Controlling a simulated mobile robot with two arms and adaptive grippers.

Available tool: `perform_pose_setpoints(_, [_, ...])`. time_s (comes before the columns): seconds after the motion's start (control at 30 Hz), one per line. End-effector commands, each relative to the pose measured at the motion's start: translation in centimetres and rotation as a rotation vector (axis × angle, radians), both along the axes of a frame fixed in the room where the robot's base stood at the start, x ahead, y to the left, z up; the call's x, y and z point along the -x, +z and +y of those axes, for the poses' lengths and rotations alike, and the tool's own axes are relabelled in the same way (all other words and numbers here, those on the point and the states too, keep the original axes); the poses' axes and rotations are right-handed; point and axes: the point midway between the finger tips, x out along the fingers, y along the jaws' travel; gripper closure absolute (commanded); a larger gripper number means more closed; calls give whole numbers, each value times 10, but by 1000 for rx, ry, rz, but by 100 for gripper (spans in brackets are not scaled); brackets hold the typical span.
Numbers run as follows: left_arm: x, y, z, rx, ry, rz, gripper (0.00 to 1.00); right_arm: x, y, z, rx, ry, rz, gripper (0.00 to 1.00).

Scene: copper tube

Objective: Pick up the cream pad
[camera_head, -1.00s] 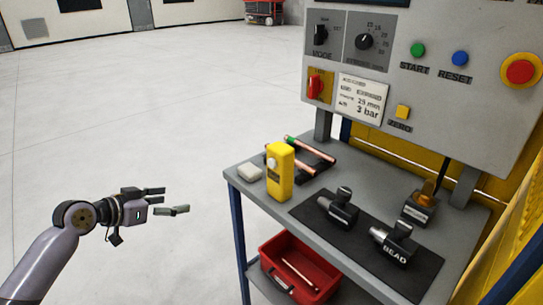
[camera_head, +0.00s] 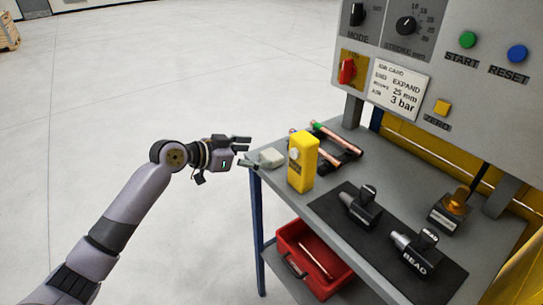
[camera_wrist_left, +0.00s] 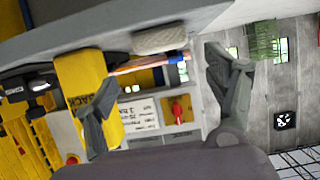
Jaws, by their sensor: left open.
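The cream pad (camera_head: 271,158) lies at the near left corner of the grey table, just left of the yellow block. It also shows in the left wrist view (camera_wrist_left: 160,38), at the top and between the directions of the two fingers. My left gripper (camera_head: 246,152) is beside the table's left edge, its fingers spread and pointing at the pad. The fingers also show in the left wrist view (camera_wrist_left: 150,68), apart with nothing held. I cannot tell the exact gap to the pad. My right gripper is not in view.
The yellow block (camera_head: 302,163) stands upright close to the pad. Copper tubes on a black rack (camera_head: 345,153) lie behind it. Dark tools (camera_head: 360,207) rest on a black mat to the right. A red bin (camera_head: 290,240) sits below. Floor left of the table is clear.

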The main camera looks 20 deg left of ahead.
Motion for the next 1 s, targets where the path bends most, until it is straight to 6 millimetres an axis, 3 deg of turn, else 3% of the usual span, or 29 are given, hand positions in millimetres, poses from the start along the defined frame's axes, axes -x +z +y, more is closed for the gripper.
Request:
perform_pose_setpoints(0.13, [-9, -5, -5, 3, 2, 2, 22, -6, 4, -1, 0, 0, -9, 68])
perform_pose_setpoints(0.4, [-37, -23, -22, 2, 2, -1, 22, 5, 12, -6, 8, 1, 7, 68])
perform_pose_setpoints(0.7, [-40, -27, -25, -1, 1, 1, 22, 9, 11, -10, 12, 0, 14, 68])
perform_pose_setpoints(1.0, [-40, -27, -25, 0, 1, 0, 43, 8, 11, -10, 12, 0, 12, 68])
